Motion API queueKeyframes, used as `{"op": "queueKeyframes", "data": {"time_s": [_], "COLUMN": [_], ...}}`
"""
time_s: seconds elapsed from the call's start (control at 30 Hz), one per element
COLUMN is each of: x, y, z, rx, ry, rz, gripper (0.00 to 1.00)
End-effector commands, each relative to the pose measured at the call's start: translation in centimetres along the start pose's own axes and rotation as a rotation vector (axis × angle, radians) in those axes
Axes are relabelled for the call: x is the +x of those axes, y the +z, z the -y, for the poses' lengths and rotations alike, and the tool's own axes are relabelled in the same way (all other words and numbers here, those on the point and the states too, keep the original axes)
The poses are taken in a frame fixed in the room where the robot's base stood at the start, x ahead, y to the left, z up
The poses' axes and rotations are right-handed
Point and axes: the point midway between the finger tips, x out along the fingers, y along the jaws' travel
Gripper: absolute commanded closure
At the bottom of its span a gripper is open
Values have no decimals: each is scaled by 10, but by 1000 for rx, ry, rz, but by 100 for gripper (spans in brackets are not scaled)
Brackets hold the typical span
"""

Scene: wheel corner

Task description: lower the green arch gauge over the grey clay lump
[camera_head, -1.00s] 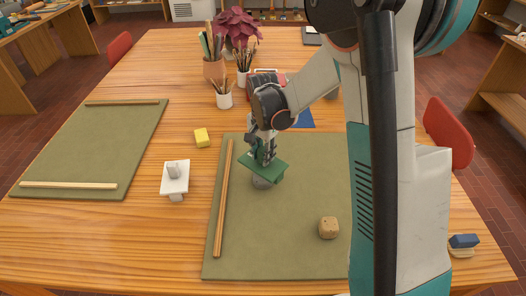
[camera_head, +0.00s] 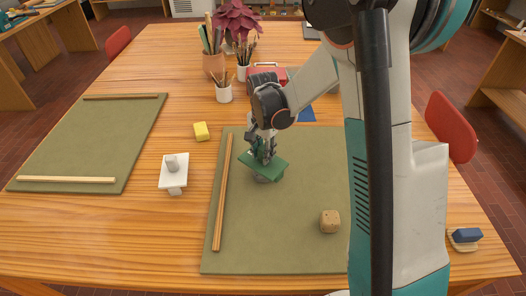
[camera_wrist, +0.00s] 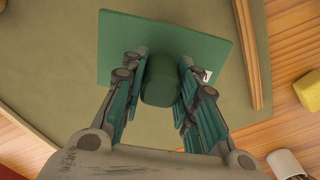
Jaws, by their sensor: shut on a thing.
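The green arch gauge (camera_head: 264,165) is held by its knob, its flat plate on top, over the grey clay lump (camera_head: 268,180). Only a small grey part of the lump shows below the plate's near edge; the rest is hidden. My gripper (camera_head: 262,152) is above the plate and shut on the knob. The lump is hidden in that view. I cannot tell whether the gauge touches the lump or mat.
The lump is on an olive mat (camera_head: 250,235). Wooden strips (camera_head: 222,190) lie along its left side, and a tan block (camera_head: 330,221) is at front right. A white stand (camera_head: 173,172) and yellow block (camera_head: 201,131) are left. Brush pots (camera_head: 224,92) stand behind.

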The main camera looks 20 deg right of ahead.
Motion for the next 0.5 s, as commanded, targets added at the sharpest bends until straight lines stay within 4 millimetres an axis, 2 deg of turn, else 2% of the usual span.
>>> {"op": "queueKeyframes", "data": {"time_s": [0.5], "x": [10], "y": [0], "z": [0], "rx": [0], "ry": [0], "rz": [0], "gripper": [98]}}
